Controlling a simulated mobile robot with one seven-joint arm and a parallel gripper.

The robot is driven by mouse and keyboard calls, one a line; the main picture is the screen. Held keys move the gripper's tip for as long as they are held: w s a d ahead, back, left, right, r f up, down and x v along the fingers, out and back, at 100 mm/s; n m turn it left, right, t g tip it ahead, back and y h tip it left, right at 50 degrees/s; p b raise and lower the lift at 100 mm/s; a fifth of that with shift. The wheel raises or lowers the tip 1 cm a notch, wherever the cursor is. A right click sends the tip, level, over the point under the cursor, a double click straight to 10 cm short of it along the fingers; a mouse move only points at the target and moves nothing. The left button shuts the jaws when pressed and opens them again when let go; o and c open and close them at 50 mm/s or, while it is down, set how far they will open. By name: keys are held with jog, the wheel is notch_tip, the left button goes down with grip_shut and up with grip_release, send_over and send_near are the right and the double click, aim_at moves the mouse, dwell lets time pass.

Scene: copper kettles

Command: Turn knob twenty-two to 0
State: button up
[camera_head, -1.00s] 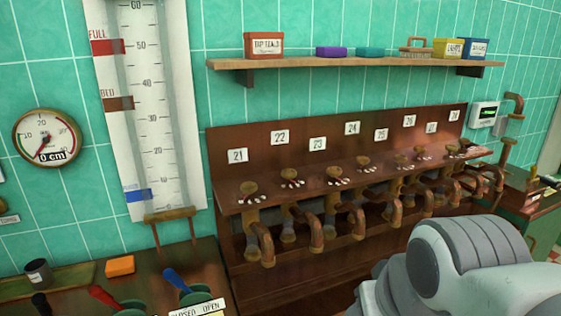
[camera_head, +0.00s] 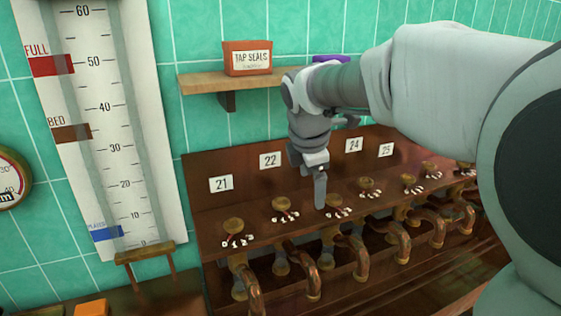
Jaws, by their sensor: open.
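Knob twenty-two (camera_head: 280,203) is a small round brass knob on the wooden ledge, below the white 22 plate (camera_head: 270,160). A dark red pointer and small white scale marks show at its front right; the marks are too small to read. My gripper (camera_head: 320,194) points down just right of knob twenty-two, close to knob twenty-three (camera_head: 334,200). It appears apart from knob twenty-two. The jaws are open and nothing shows between them; one finger is seen clearly, the other is hard to make out. The 23 plate is hidden behind my gripper.
Knob twenty-one (camera_head: 233,225) stands to the left, and knob twenty-four (camera_head: 367,184) to the right. Curved copper pipes (camera_head: 358,256) hang below the ledge. A wall shelf (camera_head: 205,82) holds a tap seals box (camera_head: 247,58). My arm covers the right side.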

aim_at(281, 201)
jog(key=w+a+f+n+p, duration=0.35)
jog(key=w+a+n, duration=0.45)
jog(key=w+n, duration=0.35)
jog(key=x, duration=1.3)
jog(key=shift+d, duration=0.2)
jog(key=shift+r, duration=0.1)
jog(key=c, duration=1.4)
jog(key=shift+o, duration=0.2)
